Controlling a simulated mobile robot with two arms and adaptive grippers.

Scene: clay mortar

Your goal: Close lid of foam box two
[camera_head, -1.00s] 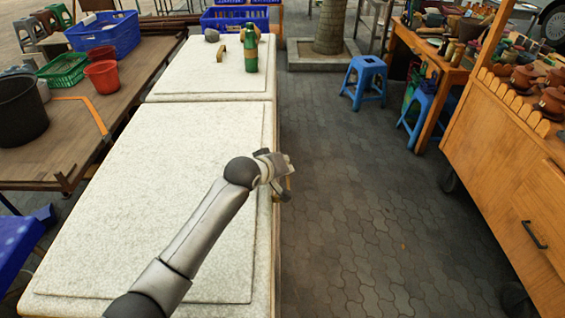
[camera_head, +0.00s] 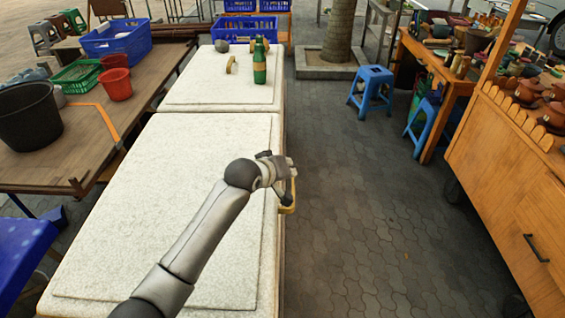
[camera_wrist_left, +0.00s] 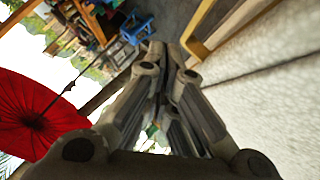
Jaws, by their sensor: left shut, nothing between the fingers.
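A long white foam box (camera_head: 160,220) lies in front of me with its speckled lid flat on top. A second white foam box (camera_head: 190,90) stands behind it, also with a flat top; no label shows which one is box two. My left gripper (camera_head: 283,170) is shut and empty at the right edge of the near box, beside a yellow handle (camera_head: 290,197) on that edge. In the left wrist view, the closed fingers (camera_wrist_left: 160,70) point toward the ground, with the handle (camera_wrist_left: 198,45) and white foam (camera_wrist_left: 270,100) to their right. My right gripper is not in view.
A green bottle (camera_head: 260,65) and a grey stone (camera_head: 222,46) sit on the far box. A wooden table with a black bucket (camera_head: 28,115) stands left. A wooden cart (camera_head: 510,180) stands right; the paved aisle between is clear. A blue stool (camera_head: 371,90) is further back.

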